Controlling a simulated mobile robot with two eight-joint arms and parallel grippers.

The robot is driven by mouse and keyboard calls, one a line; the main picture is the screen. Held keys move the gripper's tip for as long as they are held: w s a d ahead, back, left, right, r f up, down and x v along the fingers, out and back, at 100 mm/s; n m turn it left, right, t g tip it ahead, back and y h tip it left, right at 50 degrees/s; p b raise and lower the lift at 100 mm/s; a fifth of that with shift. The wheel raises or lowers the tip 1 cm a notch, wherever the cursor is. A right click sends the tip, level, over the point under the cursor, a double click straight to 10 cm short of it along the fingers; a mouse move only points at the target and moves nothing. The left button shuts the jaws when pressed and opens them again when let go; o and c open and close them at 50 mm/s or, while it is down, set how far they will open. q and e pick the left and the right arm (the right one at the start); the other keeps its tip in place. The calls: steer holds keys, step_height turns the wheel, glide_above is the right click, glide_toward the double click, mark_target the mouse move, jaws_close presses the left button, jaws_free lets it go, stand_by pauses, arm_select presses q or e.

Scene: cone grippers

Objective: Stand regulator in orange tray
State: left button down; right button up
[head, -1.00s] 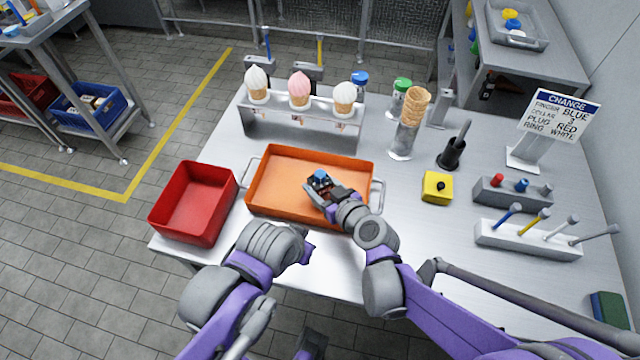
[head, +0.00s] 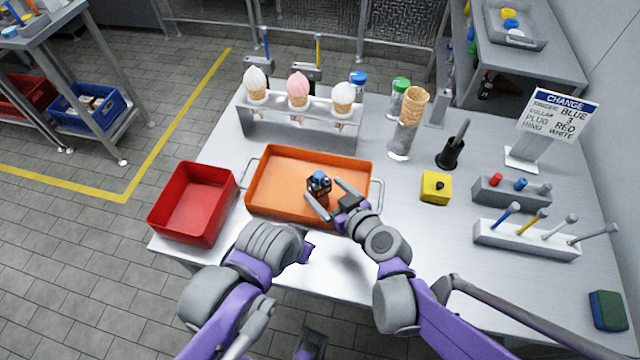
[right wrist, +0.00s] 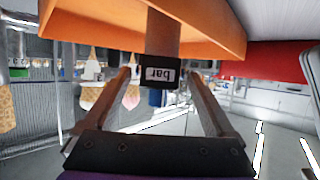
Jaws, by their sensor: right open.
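The regulator (head: 319,187), a small dark body with a blue top, stands upright in the orange tray (head: 262,202), right of its middle. My right gripper (head: 324,191) is open at the regulator's front right, its fingers spread toward it. In the right wrist view the regulator's dark face with a "bar" label (right wrist: 160,75) shows beyond and between the open fingertips (right wrist: 158,88), with the orange tray (right wrist: 90,22) above it in the picture. My left arm is bent in front of the tray; its fingers do not show.
A red bin (head: 163,210) stands left of the tray. An ice cream cone rack (head: 270,128) is behind it. A yellow block (head: 436,188), a grey holder (head: 510,192) and a white tool rack (head: 525,240) stand to the right.

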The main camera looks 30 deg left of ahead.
arm_select(q)
steer(key=shift+r+p, duration=0.4)
steer(key=shift+r, duration=0.1)
arm_select(e)
steer(key=v, duration=0.8)
steer(key=shift+d, duration=0.15)
steer(key=s+d+f+m+h, duration=0.1)
steer(key=s+d+m+h, duration=0.2)
steer(key=d, duration=0.7)
steer(key=s+d+f+m+g+h, duration=0.1)
steer(key=s+d+m+h, duration=0.2)
steer(key=d, duration=0.7)
steer(key=s+d+f+m+h, duration=0.1)
steer(key=s+d+m+h, duration=0.2)
steer(key=d, duration=0.7)
steer(key=m+h, duration=0.2)
steer(key=shift+f+m+g, duration=0.4)
steer(key=shift+a, duration=0.1)
arm_select(q)
steer(key=r+p, duration=0.2)
steer(key=shift+w+r, duration=0.3)
steer(key=shift+w, duration=0.1)
arm_select(e)
steer(key=r, duration=0.2)
steer(key=shift+w+r, duration=0.3)
steer(key=shift+w, duration=0.05)
